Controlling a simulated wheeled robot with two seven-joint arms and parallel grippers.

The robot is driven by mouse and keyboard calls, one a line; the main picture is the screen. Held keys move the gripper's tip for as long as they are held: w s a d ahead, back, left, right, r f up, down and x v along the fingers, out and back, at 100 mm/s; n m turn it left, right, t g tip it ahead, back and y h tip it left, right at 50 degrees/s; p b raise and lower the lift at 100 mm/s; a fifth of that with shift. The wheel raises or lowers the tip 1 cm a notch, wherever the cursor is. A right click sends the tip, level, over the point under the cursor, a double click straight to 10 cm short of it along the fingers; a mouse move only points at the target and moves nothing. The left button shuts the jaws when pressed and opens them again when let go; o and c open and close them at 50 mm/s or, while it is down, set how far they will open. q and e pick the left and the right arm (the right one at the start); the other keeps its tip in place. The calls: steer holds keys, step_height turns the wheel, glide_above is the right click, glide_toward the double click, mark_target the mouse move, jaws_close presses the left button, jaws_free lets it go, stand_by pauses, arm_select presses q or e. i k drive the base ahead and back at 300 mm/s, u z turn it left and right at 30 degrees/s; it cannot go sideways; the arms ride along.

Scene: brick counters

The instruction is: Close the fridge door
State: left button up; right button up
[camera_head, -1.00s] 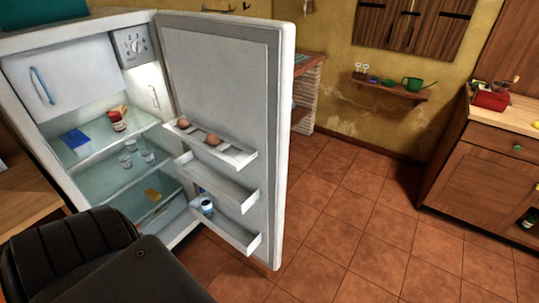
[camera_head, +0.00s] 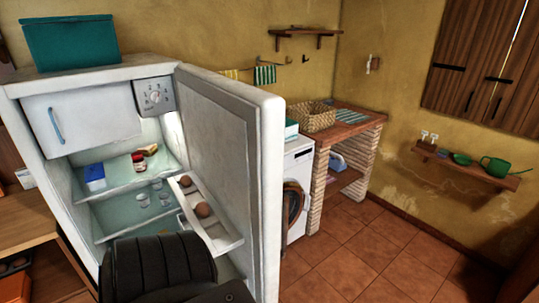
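The white fridge (camera_head: 62,85) stands at the left with its interior showing. Its door (camera_head: 225,105) is hinged on the right side of the body and stands wide open, swung out toward me. Eggs (camera_head: 203,209) sit in the door's upper rack (camera_head: 222,243). A black part of my own arm covers the lower middle of the fridge and the lower door racks. Neither gripper shows in this view.
A teal box (camera_head: 70,43) sits on the fridge. A washing machine (camera_head: 298,160) and a brick counter (camera_head: 358,116) with a basket (camera_head: 312,118) stand behind the door. Wooden shelving (camera_head: 25,225) is at the left. The tiled floor (camera_head: 365,255) at right is clear.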

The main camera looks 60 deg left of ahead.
mark_target(234, 130)
steer(key=i, duration=2)
steer(key=u, duration=3.65)
steer(key=i, duration=0.5)
steer(key=u, duration=1.3)
steer(key=k, duration=0.8)
steer(key=z, duration=0.8)
